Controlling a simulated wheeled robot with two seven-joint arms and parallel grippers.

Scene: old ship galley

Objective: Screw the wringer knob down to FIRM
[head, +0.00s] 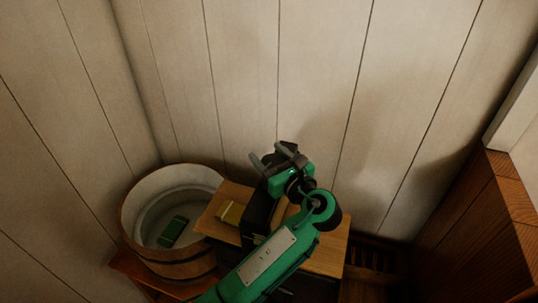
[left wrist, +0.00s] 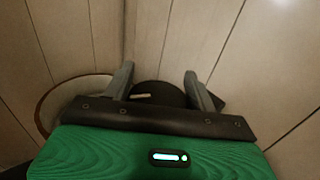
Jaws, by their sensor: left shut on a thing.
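My left gripper (head: 272,156) is above the wooden stand, its arm coming up from the lower edge of the head view. In the left wrist view its two grey fingers (left wrist: 160,82) stand on either side of a dark round knob (left wrist: 158,95) and are shut on it. A short pale mark shows on the knob's top. I cannot read any FIRM marking. A black upright body (head: 258,214), perhaps the wringer, stands below the gripper, partly hidden by my arm. My right gripper is not in view.
A round wooden tub (head: 128,222) stands at the left with a green block (head: 173,231) inside. Plank walls close in behind, and a wooden cabinet (head: 478,235) stands at the right.

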